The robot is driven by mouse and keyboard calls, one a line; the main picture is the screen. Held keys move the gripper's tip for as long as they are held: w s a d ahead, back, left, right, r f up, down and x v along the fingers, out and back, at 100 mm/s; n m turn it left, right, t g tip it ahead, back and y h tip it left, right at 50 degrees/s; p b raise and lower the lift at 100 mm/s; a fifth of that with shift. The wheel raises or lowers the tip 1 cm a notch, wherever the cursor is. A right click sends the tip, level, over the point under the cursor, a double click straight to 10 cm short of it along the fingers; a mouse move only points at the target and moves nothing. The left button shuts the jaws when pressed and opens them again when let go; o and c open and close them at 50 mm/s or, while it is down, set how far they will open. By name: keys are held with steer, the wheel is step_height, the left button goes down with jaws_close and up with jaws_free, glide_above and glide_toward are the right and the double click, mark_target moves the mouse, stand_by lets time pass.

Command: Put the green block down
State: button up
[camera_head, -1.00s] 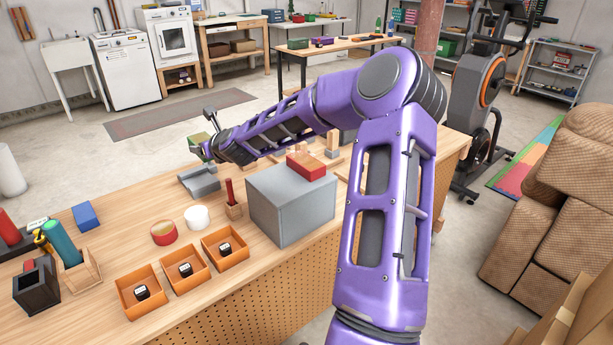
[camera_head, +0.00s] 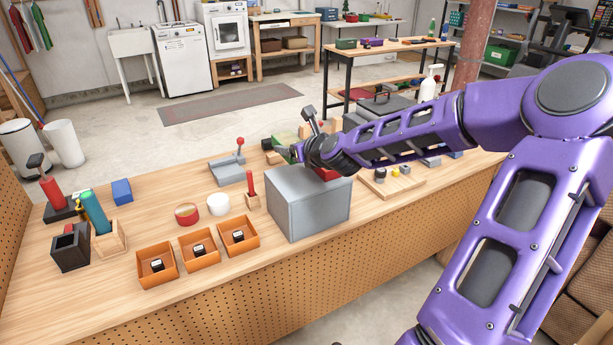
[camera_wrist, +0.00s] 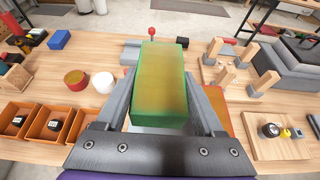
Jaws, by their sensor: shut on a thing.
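The green block (camera_wrist: 160,85) is between the two fingers of my gripper (camera_wrist: 162,98) in the wrist view. My gripper is shut on it, and the block's top face shows a yellowish tint. In the head view my gripper (camera_head: 297,151) is above the bench, just behind and over the grey box (camera_head: 308,208). Only a little green shows at its tip there. A red block (camera_head: 326,173) lies on the grey box, partly hidden by my wrist. The gap under the green block cannot be judged.
The wooden bench (camera_head: 110,255) holds orange trays (camera_head: 198,245), a white cup (camera_head: 218,204), a red round container (camera_head: 187,214), a grey lever device (camera_head: 229,170) and a blue block (camera_head: 122,191). A wooden board with small knobs (camera_head: 390,182) is on the right. Some bench top at left is clear.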

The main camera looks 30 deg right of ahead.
mark_target(293, 183)
step_height(293, 183, down, 9)
steer(key=shift+r+b, duration=0.2)
steer(key=shift+b, duration=0.7)
steer(key=shift+f, duration=0.2)
steer(key=o, duration=1.5)
steer(key=shift+r, duration=0.1)
steer(key=shift+r, duration=0.2)
steer(key=p+v, duration=0.3)
steer(key=v, duration=0.9)
steer(key=shift+f, duration=0.1)
